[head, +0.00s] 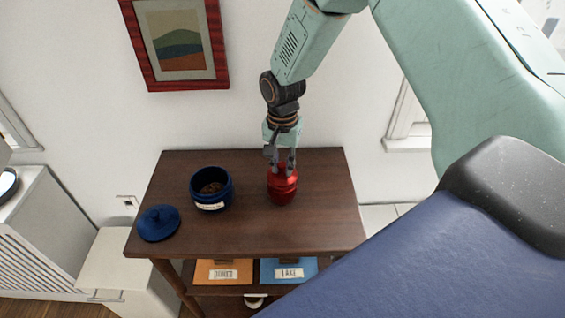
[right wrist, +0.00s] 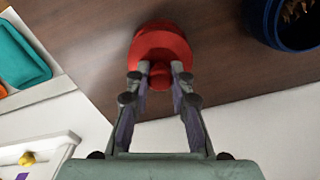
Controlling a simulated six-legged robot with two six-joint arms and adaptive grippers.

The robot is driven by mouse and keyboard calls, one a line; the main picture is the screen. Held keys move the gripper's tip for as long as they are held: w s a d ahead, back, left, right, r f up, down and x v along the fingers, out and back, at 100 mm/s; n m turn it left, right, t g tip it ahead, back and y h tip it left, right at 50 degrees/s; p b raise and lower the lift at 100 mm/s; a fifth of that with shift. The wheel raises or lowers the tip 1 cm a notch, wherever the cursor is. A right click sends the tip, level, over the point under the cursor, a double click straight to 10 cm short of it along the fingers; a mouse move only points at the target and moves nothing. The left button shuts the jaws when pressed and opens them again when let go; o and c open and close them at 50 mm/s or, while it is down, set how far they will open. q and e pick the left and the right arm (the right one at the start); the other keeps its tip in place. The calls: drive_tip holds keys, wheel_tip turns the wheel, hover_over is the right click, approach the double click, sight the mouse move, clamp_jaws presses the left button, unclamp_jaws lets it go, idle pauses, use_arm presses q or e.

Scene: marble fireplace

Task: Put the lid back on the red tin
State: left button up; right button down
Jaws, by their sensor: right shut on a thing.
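The red tin (head: 283,195) stands on the brown wooden table, right of its middle. The red lid (head: 282,175) is at the top of the tin, in line with it; I cannot tell whether it is fully seated. My right gripper (head: 281,165) points down and is shut on the lid's knob. In the right wrist view the round red lid (right wrist: 165,42) shows beyond the fingers, with its knob (right wrist: 159,77) between the fingertips. The lid hides most of the tin there. My left gripper is not in view.
On the table (head: 325,230), a blue tin (head: 223,192) with brown contents stands open to the left. Its blue lid (head: 159,223) lies near the left edge. Orange (head: 205,270) and blue (head: 272,268) labelled items lie on the lower shelf. The table's right side is clear.

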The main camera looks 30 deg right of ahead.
drive_tip(key=shift+w, duration=0.1)
drive_tip(key=shift+s+a+r+p, duration=0.1)
drive_tip(key=shift+s+p, duration=0.1)
drive_tip(key=shift+p, duration=0.3)
idle(0.5)
drive_tip(key=shift+w+f, duration=0.1)
drive_tip(key=shift+f, duration=0.1)
idle(0.8)
drive_tip(key=shift+p, duration=0.5)
idle(0.3)
drive_tip(key=c, duration=1.1)
unclamp_jaws()
drive_tip(key=o, duration=0.5)
